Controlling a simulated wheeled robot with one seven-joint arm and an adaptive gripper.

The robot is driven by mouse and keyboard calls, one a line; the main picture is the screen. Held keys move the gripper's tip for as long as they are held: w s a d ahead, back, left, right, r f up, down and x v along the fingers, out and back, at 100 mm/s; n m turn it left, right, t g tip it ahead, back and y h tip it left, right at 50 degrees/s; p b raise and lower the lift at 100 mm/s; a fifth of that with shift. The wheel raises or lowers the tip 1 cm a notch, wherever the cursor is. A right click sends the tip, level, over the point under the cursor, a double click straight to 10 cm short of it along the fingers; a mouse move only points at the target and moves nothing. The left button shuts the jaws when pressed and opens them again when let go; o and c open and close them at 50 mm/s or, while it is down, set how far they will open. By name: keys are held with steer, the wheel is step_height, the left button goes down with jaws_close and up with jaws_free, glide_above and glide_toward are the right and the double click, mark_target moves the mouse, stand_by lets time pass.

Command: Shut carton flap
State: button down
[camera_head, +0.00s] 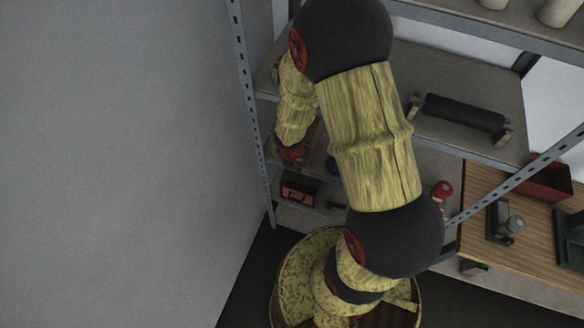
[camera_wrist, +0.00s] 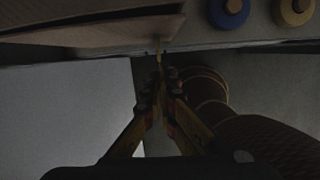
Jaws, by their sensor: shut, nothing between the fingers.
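In the wrist view, a brown carton (camera_wrist: 60,12) lies at the upper left, cut off by the picture's edge. A flat brown panel that looks like its flap (camera_wrist: 125,30) juts toward the middle, its end close to my fingertips. My gripper (camera_wrist: 158,62) is shut and empty, with its fingers meeting just below the panel's right end. I cannot tell whether they touch. In the head view my gripper (camera_head: 290,155) is small and dark red beside the shelf; my arm hides much around it, and I cannot make out the carton there.
A blue spool (camera_wrist: 229,12) and a yellow spool (camera_wrist: 296,10) stand right of the carton. A perforated upright (camera_head: 250,100) and grey wall are left of my gripper. A black roller (camera_head: 462,113) lies on the shelf; an orange-red box (camera_head: 298,190) sits lower.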

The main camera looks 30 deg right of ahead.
steer(key=shift+d, duration=0.3)
steer(key=shift+w, duration=0.1)
steer(key=shift+w+a+r, duration=0.1)
steer(key=shift+w, duration=0.05)
stand_by(0.4)
